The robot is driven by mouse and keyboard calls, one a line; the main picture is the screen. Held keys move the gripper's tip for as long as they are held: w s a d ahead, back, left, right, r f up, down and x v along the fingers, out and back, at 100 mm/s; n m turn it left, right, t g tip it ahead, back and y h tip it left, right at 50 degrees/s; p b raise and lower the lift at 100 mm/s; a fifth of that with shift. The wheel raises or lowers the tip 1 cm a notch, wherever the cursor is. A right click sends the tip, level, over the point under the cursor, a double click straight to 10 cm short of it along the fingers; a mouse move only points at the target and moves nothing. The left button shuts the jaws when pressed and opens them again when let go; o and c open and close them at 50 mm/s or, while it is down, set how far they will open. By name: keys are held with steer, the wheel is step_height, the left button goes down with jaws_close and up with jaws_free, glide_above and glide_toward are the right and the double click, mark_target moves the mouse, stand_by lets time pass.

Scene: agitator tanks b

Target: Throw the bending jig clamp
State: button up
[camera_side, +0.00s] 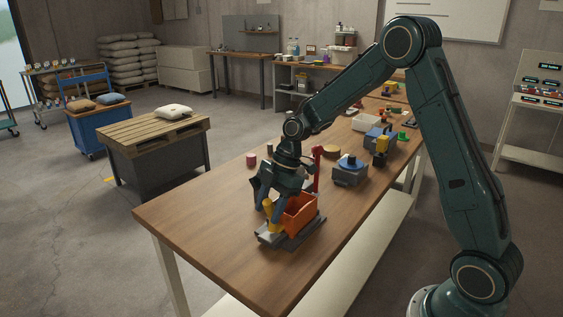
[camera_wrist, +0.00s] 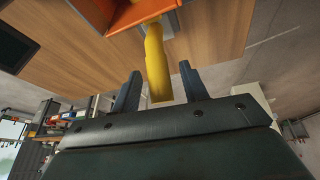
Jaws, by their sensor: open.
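The bending jig (camera_side: 290,236) stands near the front end of the wooden table, with a grey base plate and an orange body (camera_side: 300,212). A yellow clamp handle (camera_side: 271,214) sits at its left side, and a red upright part (camera_side: 317,168) rises behind it. My gripper (camera_side: 267,206) is over the jig, its fingers pointing down around the yellow handle. In the wrist view the yellow handle (camera_wrist: 157,62) reaches between the two open fingers (camera_wrist: 160,90), with a gap on each side. The orange body (camera_wrist: 128,14) shows at the top edge there.
A grey block with a blue round top (camera_side: 349,170) stands on the table (camera_side: 215,215) behind the jig. A small pink block (camera_side: 251,160) lies to the left. More blue and yellow devices (camera_side: 380,145) stand farther back. The table's front left part is clear.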

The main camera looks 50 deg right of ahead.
jaws_close()
steer(key=shift+a+h, duration=0.2)
steer(key=shift+h, duration=0.1)
steer(key=shift+a+f+h, duration=0.15)
steer(key=shift+a+h, duration=0.75)
steer(key=shift+h, duration=0.2)
steer(key=a+f+h, duration=0.1)
steer(key=h, duration=0.1)
steer(key=a+f+h, duration=0.1)
steer(key=h, duration=0.2)
steer(key=a+f+h, duration=0.1)
steer(key=a+h, duration=0.1)
steer(key=shift+f+n, duration=0.2)
steer(key=shift+n, duration=0.2)
steer(key=shift+a+f+h, duration=0.25)
steer(key=shift+f+h, duration=0.25)
steer(key=shift+h, duration=0.35)
steer(key=shift+a+f+h, duration=0.2)
steer(key=shift+f+h, duration=0.25)
steer(key=shift+h, duration=0.4)
